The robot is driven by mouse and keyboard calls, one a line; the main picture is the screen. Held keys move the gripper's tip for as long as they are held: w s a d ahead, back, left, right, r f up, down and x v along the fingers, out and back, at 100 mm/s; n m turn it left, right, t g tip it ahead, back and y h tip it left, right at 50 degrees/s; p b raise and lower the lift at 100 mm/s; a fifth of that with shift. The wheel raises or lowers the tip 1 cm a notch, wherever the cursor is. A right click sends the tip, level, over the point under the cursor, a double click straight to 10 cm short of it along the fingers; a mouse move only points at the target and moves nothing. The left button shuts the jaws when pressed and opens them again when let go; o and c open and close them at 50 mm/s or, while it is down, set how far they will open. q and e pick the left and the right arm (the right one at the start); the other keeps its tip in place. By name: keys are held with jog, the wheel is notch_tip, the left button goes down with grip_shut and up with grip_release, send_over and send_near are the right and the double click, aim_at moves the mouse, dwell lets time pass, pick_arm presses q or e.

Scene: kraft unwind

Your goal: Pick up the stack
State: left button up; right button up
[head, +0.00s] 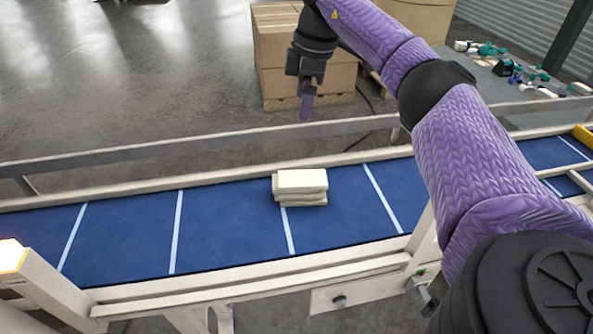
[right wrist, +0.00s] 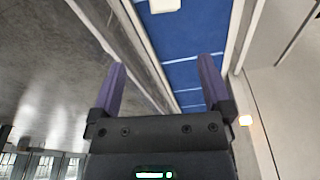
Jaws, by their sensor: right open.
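A stack (head: 302,182) of a few flat cream pieces lies on the blue conveyor belt (head: 235,205), slightly right of the belt's middle in the head view. My right gripper (head: 306,108) hangs above and beyond the belt's far rail, behind the stack in the picture and apart from it. In the right wrist view my right gripper (right wrist: 165,85) has its two purple fingers spread wide with nothing between them. A pale piece at the top edge of that view (right wrist: 165,5), cut off by the frame, seems to be the stack. My left gripper is not in view.
Pale rails edge the belt, and a raised guard rail (head: 200,147) runs behind it. Cardboard boxes (head: 280,60) stand on a pallet beyond. A grey table (head: 530,90) with several small items is at the upper right. The belt beside the stack is clear.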

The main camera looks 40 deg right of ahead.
jog(key=b, duration=0.8)
send_over(301, 176)
jog(key=f, duration=1.1)
jog(key=shift+d, duration=0.2)
jog(key=f, duration=0.3)
jog(key=f+b, duration=0.1)
jog(key=f, duration=0.2)
jog(key=f+b, duration=0.1)
jog(key=f, duration=0.2)
jog(key=shift+a+f, duration=0.15)
jog(key=shift+a, duration=0.1)
jog(key=shift+f, duration=0.15)
jog(key=c, duration=1)
jog(key=shift+c, duration=0.2)
